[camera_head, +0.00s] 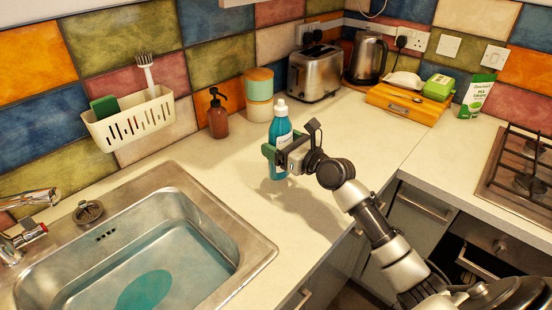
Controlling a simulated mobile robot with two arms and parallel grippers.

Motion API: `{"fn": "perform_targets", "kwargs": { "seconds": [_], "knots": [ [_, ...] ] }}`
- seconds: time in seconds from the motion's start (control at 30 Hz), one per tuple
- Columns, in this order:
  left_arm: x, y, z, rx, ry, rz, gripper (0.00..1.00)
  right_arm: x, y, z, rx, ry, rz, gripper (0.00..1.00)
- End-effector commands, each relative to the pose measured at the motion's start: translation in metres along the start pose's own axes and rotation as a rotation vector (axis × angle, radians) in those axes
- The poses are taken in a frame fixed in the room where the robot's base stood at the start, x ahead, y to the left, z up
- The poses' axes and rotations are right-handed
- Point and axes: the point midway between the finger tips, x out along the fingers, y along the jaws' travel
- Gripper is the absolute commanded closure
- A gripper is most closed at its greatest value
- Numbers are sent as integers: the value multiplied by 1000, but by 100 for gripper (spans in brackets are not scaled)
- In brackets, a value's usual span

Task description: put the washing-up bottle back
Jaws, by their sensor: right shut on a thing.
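The washing-up bottle (281,128) is blue-green with a white cap and a pale label. It is upright over the worktop, to the right of the sink. My right gripper (276,156) is shut on its lower half, and the arm comes in from the lower right. The gripper hides part of the bottle's lower body. I cannot tell for sure whether its base touches the worktop. My left gripper is not in view.
A brown pump bottle (217,117) and stacked canisters (259,95) stand behind, left of the toaster (316,73). A white caddy (131,121) hangs above the sink (226,222). The kettle (366,57) is farther back. Worktop right of the bottle is clear.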

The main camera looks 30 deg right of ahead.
Motion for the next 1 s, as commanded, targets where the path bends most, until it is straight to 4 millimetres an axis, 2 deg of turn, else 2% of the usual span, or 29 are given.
{"fn": "perform_targets", "kwargs": {
  "seconds": [0.03,0.17,0.27,0.4,0.5,0.9,0.93,1.0],
  "knots": [
    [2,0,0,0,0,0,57,7,0,-3,-1,-5,-1,60],
    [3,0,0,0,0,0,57,16,0,-8,-1,-6,-1,60],
    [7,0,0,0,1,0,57,18,1,-18,-1,-2,0,60],
    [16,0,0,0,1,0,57,17,0,-41,-2,-1,-1,60],
    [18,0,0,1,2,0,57,17,0,-49,-3,-2,-2,60],
    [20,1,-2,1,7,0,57,17,0,-53,0,-4,-2,60],
    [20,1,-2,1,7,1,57,17,1,-54,0,0,-1,19],
    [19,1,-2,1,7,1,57,17,1,-54,0,0,-1,8]
  ]
}}
